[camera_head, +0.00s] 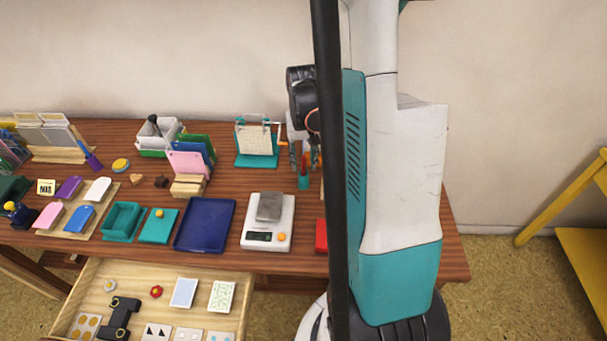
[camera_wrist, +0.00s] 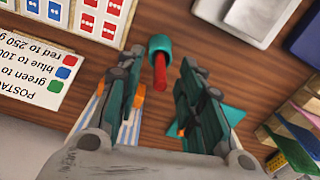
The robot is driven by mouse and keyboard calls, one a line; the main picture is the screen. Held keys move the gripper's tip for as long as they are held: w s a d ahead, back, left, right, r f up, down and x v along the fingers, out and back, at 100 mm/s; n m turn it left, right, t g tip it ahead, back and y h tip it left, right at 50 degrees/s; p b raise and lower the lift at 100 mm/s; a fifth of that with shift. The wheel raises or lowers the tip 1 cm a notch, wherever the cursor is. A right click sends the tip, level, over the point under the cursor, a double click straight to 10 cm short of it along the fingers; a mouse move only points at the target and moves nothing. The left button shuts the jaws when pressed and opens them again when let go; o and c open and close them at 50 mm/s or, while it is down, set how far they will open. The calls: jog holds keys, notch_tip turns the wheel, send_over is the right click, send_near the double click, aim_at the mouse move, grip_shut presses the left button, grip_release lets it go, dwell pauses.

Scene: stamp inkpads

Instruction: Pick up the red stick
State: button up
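In the wrist view the red stick (camera_wrist: 160,72) stands out of a small teal cup (camera_wrist: 160,43), seen from above between my two fingertips. My gripper (camera_wrist: 158,84) is open, with one dark finger on each side of the stick and a gap on both sides. The fingers do not appear to touch it. In the head view the teal cup (camera_head: 304,183) stands near the back of the table, with the red stick (camera_head: 304,166) in it. My arm covers much of that area, and my fingers are hard to make out there.
A postage card (camera_wrist: 40,65) and stamp sheet (camera_wrist: 88,38) lie beside the cup. The scale (camera_head: 266,238), blue tray (camera_head: 182,235) and teal calendar stand (camera_head: 245,158) are nearby. An open drawer (camera_head: 93,272) juts out at the front.

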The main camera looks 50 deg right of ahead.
jog(key=shift+f, duration=0.15)
jog(key=shift+c, duration=0.3)
grip_shut()
notch_tip(320, 180, up, 20)
jog(key=p, duration=0.7)
